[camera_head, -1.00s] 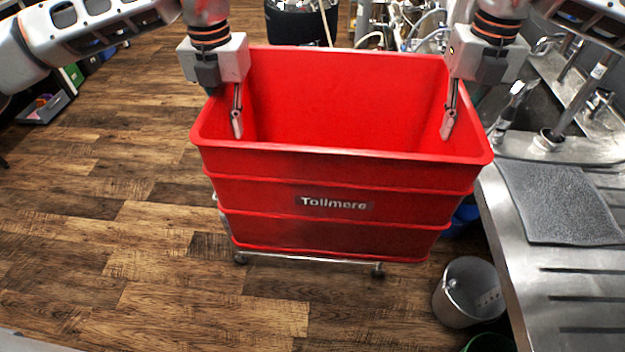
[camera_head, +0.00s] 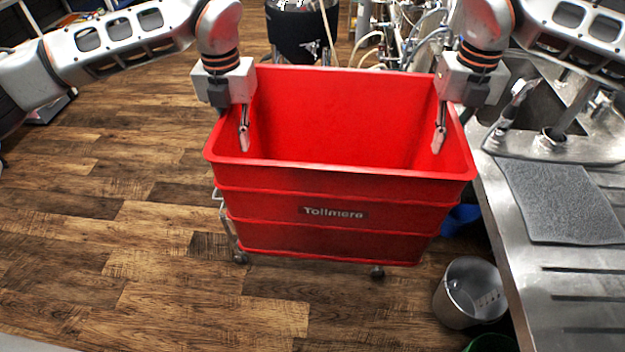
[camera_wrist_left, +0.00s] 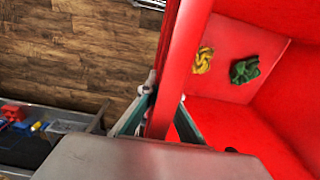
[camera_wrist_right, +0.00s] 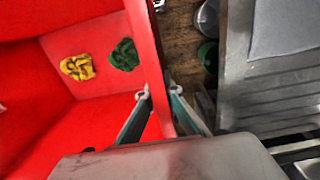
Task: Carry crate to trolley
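The red crate (camera_head: 330,190), labelled "Tollmere", is upright and level directly over the trolley (camera_head: 227,225). I cannot tell whether its base touches the deck, which it hides; the trolley's left frame and front wheels show. My left gripper (camera_head: 244,140) is shut on the crate's left rim, and my right gripper (camera_head: 439,140) on its right rim. Each has one finger inside the wall and one outside, shown in the left wrist view (camera_wrist_left: 163,95) and right wrist view (camera_wrist_right: 160,95). A yellow bundle (camera_wrist_left: 203,60) and a green bundle (camera_wrist_left: 244,70) lie inside the crate.
A steel sink counter with a grey mat (camera_head: 557,200) runs along the right. A metal bucket (camera_head: 470,293) and a green container (camera_head: 490,343) stand beside it. A dark vessel (camera_head: 300,35) and hoses are behind the crate. Wooden floor at left is open.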

